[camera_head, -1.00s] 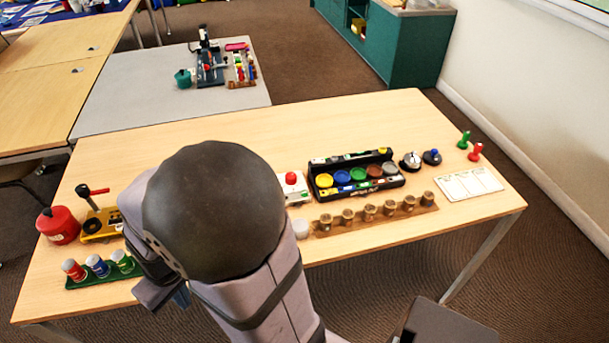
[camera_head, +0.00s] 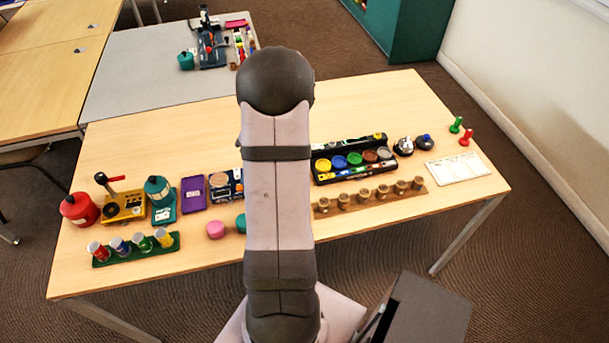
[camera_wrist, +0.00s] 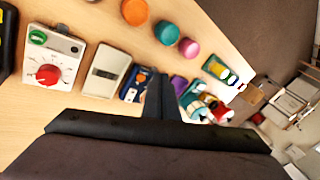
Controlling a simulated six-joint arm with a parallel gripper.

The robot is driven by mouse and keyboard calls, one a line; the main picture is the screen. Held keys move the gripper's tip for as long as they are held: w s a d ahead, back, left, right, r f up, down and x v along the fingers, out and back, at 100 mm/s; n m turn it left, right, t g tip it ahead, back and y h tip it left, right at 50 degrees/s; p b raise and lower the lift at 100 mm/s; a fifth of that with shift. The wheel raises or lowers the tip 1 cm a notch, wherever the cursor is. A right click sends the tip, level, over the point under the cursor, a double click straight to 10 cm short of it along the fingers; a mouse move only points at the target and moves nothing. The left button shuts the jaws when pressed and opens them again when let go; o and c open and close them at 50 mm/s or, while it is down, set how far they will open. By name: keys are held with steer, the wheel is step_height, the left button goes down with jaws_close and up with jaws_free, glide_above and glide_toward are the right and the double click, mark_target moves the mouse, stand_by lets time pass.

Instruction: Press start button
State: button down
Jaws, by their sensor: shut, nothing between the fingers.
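A white control box (camera_wrist: 70,50) with a green button (camera_wrist: 38,37) and a red dial (camera_wrist: 47,74) is at the upper left of the wrist view. The green button may be the start button; its label is too small to read. My gripper (camera_wrist: 158,84) is shut and empty at the middle of the wrist view, to the right of the box and apart from it. In the head view my arm hides the box and the gripper.
A grey-white flat device (camera_wrist: 107,72) lies beside the box. Orange (camera_wrist: 135,11), teal (camera_wrist: 166,33) and pink (camera_wrist: 188,47) round pieces lie nearby. In the head view a black paint-pot case (camera_head: 349,158) and a wooden cup rack (camera_head: 368,197) stand right of my arm.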

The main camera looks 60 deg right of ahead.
steer(key=s+d+r+t, duration=0.1)
steer(key=s+d+t, duration=0.1)
steer(key=s+d, duration=0.2)
steer(key=s+d+r+t, duration=0.1)
steer(key=s+d+t, duration=0.2)
steer(key=d, duration=0.8)
steer(key=s, duration=0.2)
steer(key=shift+s+m+h, duration=0.3)
steer(key=shift+f, duration=0.1)
steer(key=shift+f+b, duration=2.15)
steer(key=shift+f, duration=1.8)
steer(key=shift+f+b, duration=0.4)
steer(key=shift+f, duration=0.05)
steer(key=shift+f, duration=0.15)
steer(key=shift+f+b, duration=0.25)
steer(key=shift+b, duration=0.3)
